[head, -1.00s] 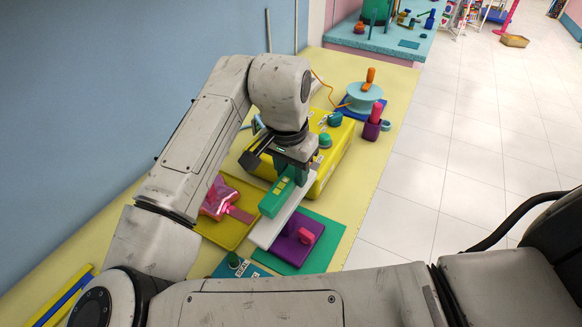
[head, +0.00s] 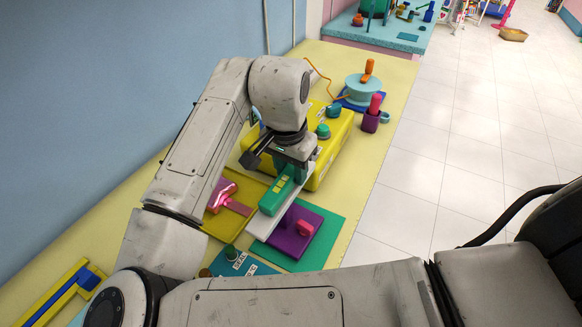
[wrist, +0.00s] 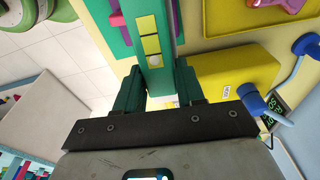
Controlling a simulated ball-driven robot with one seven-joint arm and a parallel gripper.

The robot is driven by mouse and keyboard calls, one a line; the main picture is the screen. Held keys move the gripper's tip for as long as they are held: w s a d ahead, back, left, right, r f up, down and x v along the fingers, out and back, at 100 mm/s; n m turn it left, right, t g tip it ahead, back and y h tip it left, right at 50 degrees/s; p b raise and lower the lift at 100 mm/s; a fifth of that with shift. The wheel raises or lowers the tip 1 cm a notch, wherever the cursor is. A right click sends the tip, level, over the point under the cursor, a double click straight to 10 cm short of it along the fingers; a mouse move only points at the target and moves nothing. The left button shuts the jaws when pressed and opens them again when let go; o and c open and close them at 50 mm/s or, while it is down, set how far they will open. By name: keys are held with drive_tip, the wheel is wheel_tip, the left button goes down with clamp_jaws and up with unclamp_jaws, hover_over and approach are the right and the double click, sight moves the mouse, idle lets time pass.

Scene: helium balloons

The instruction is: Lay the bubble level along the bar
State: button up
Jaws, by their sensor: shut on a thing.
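The bubble level (head: 279,194) is a green block with yellow windows. My gripper (head: 290,174) is shut on it near its far end. The pale grey bar (head: 264,230) shows beneath and beside the level, running in nearly the same direction. I cannot tell whether the level touches the bar or hangs just above it. In the wrist view, the level (wrist: 146,22) runs up from between the green fingers of my gripper (wrist: 158,86), and a thin grey strip shows along its right side.
A yellow box (head: 333,146) with a green knob stands just beyond. A purple block (head: 292,238) with a pink handle lies right of the bar, on a green mat (head: 330,232). A yellow tray (head: 224,226) with a pink piece lies left.

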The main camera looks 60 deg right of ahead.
drive_tip(key=shift+f, duration=0.3)
drive_tip(key=o, duration=1.2)
drive_tip(key=shift+o, duration=0.2)
drive_tip(key=shift+r, duration=0.1)
wheel_tip(320, 180, up, 11)
drive_tip(key=a, duration=0.1)
drive_tip(key=shift+a+f+b, duration=0.15)
drive_tip(key=shift+f+b, duration=0.05)
drive_tip(key=shift+b, duration=0.25)
